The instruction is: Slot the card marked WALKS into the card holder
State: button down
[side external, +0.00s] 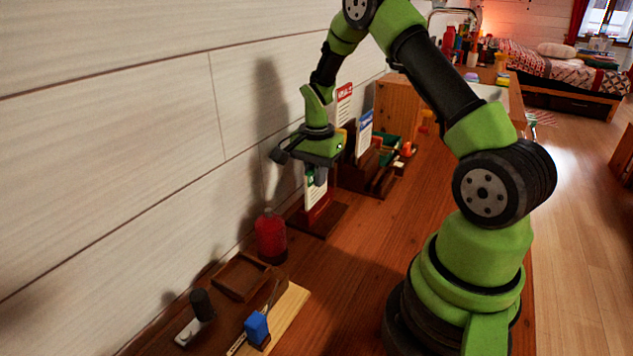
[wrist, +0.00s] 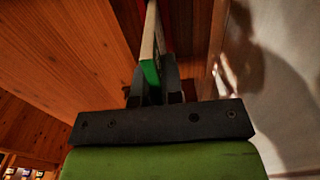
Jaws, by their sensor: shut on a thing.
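My gripper (side external: 317,178) points down, shut on a white card (side external: 315,193) with a green band. In the wrist view, the card's green edge (wrist: 150,75) stands between the fingers (wrist: 152,88). Its lettering is too small to read. The held card is upright, directly above or in a low dark wooden holder (side external: 328,222) with a red part; whether its lower edge is inside the slot I cannot tell. Behind stand a red-banded card (side external: 344,92) and a blue-banded card (side external: 364,132), in or behind a dark wooden rack (side external: 354,178).
A red bottle (side external: 270,238) stands close to the holder's near side. Nearer are a wooden tray (side external: 240,277), a dark cylinder (side external: 202,305) and a blue block (side external: 257,328) by a pale board (side external: 288,312). The wall (side external: 120,130) runs close on the left.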

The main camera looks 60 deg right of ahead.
notch_tip(320, 180, up, 17)
jog(key=s+d+f, duration=0.4)
jog(key=d, duration=0.5)
jog(key=s+d+f, duration=0.3)
jog(key=s+d, duration=0.2)
jog(key=d, duration=0.4)
jog(key=shift+d+f, duration=0.15)
jog(key=shift+f, duration=2.35)
jog(key=shift+d+f, duration=0.1)
jog(key=shift+f, duration=2.4)
